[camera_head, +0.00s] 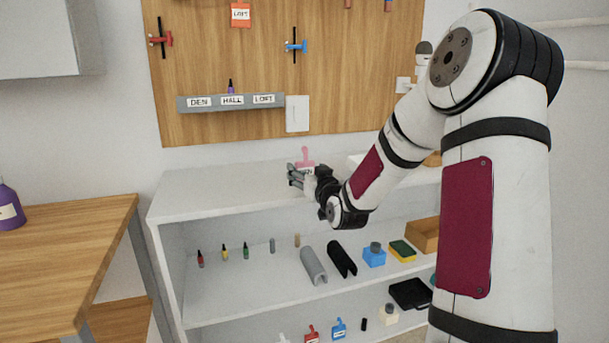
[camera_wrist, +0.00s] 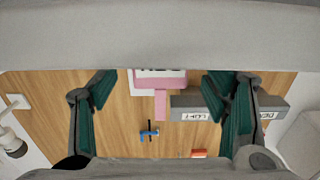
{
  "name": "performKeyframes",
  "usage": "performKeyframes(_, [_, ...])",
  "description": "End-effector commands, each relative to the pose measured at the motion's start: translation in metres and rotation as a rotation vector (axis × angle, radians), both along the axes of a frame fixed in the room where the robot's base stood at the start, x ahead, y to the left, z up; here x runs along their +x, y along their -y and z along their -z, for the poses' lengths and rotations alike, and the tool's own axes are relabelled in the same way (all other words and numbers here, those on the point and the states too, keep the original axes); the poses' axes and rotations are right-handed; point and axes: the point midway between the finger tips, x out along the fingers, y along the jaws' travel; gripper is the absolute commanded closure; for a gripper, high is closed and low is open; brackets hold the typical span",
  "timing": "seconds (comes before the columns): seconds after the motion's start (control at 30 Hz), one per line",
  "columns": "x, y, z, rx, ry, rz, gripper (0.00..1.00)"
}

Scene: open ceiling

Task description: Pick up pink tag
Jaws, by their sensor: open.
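The pink tag (camera_head: 305,156) stands on the top of the white shelf unit, just behind my gripper (camera_head: 293,175) in the head view. Its lower part is partly hidden by the gripper. In the wrist view the pink tag (camera_wrist: 160,84) shows between the two green-padded fingers, with a white label and dark letters at the picture's top. The letters are cut off and not readable. My gripper is open, with a gap between the tag and each finger.
The shelf top (camera_head: 220,190) is clear to the left. Small items fill the lower shelves.

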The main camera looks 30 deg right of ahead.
Motion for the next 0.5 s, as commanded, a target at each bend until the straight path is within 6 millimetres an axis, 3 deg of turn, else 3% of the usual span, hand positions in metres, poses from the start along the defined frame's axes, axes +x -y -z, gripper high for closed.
performKeyframes(0.2, [0.024, 0.007, 0.002, 0.001, 0.0, -0.001, 0.31])
performKeyframes(0.47, [0.027, 0.007, 0.001, 0.0, 0.0, -0.001, 0.31])
performKeyframes(0.5, [0.027, 0.007, 0.001, 0.0, 0.0, -0.001, 0.38])
